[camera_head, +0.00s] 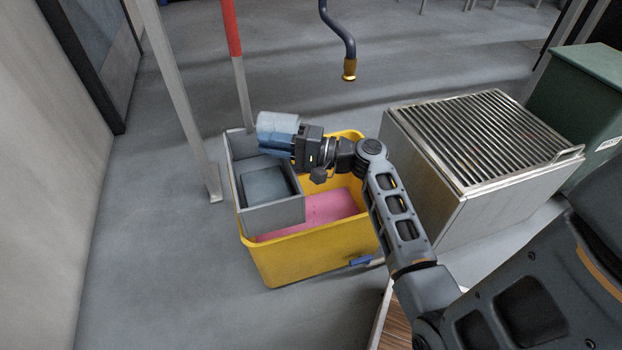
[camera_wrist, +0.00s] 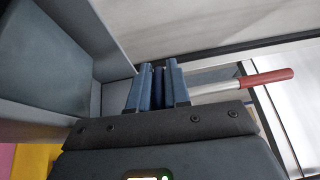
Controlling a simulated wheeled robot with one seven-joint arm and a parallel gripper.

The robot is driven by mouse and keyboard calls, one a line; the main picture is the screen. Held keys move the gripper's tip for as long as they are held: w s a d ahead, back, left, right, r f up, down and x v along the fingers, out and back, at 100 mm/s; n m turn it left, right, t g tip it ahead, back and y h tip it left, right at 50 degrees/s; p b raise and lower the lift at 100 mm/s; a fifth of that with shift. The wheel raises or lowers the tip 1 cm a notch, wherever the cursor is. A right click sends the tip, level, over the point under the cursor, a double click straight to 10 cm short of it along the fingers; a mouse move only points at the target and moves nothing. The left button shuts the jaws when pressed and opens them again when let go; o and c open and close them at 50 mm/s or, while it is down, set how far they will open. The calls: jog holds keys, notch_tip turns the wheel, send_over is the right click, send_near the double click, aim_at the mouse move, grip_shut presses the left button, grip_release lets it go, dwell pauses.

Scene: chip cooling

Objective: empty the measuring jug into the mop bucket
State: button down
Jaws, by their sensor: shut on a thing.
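The measuring jug (camera_head: 278,122) is a pale, cloudy blue-white vessel in the head view. My gripper (camera_head: 277,143) has blue fingers and is shut on it, above the back left of the mop bucket. The jug looks tilted; its mouth and contents cannot be made out. The mop bucket (camera_head: 305,262) is yellow, with a pink surface inside and a grey wringer (camera_head: 275,217) over its left part. The jug is over the wringer side, not over the open pink part. In the wrist view the fingers (camera_wrist: 157,88) are close together and the jug is not clear.
A hose with a brass nozzle (camera_head: 349,68) hangs behind. A metal box with a slatted grate (camera_head: 482,135) stands right. Floor at front left is clear.

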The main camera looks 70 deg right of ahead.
jog(key=shift+b, duration=0.4)
jog(key=shift+s+t+b, duration=0.1)
jog(key=shift+t+b, duration=0.3)
jog(key=shift+s+r+t+b, duration=0.1)
jog(key=shift+s+t+b, duration=0.05)
jog(key=shift+t+b, duration=0.3)
jog(key=shift+s+d+r+t+y, duration=0.1)
jog(key=shift+s+r+t+y, duration=0.15)
jog(key=shift+r+t, duration=0.4)
jog(key=shift+s+d+r+t+y, duration=0.1)
jog(key=shift+s+r+t+y, duration=0.1)
jog(key=shift+r+t, duration=0.4)
jog(key=shift+s+d+r+t+p, duration=0.1)
jog(key=shift+s+r+t+p, duration=0.2)
jog(key=shift+t, duration=0.6)
jog(key=shift+w+f+g, duration=0.25)
jog(key=shift+w+g, duration=0.05)
jog(key=shift+g, duration=0.6)
jog(key=shift+w+a+f+g, duration=0.15)
jog(key=shift+f+g, duration=0.2)
jog(key=shift+f, duration=0.1)
jog(key=shift+w+a+f+g, duration=0.1)
jog(key=shift+w+f+g, duration=0.05)
jog(key=shift+f+g, duration=0.25)
